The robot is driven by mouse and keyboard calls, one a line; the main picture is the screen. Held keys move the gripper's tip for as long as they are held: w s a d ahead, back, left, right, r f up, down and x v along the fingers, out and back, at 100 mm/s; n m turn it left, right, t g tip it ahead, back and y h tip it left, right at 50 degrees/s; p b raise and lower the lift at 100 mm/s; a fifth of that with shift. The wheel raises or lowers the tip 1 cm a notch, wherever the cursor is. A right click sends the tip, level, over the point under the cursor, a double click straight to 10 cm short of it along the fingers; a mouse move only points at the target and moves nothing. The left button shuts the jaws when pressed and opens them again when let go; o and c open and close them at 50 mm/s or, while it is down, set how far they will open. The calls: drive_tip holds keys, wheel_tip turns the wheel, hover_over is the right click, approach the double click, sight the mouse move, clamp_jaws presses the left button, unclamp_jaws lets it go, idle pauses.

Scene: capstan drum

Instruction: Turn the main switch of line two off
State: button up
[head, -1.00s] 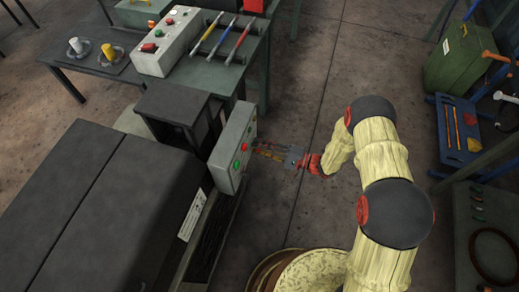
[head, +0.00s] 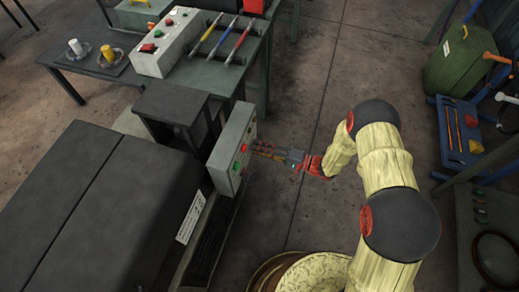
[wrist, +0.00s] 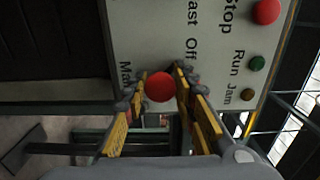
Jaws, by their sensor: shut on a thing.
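A grey control box (head: 232,148) is fixed to the end of the dark machine at left of centre, with green and red buttons on its face. My gripper (head: 257,149) reaches it from the right, with its fingertips at the panel face. In the wrist view my gripper (wrist: 161,82) has its yellow-sided fingers on either side of a round red knob (wrist: 160,88), shut on it. The knob is beside a partly hidden label beginning "Mai". The same panel (wrist: 215,55) shows sideways labels "Stop", "Run", "Jam" and "Off". Which line the panel belongs to cannot be read.
The dark machine (head: 75,205) fills the lower left. A bench behind holds another control box (head: 167,42) and a rack of coloured tools (head: 220,42). A pale drum (head: 315,275) is at the bottom. Floor (head: 305,90) is clear right of the panel.

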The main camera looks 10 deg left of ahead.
drive_tip(key=o, duration=1.1)
drive_tip(key=s+d, duration=0.1)
drive_tip(key=d, duration=1.1)
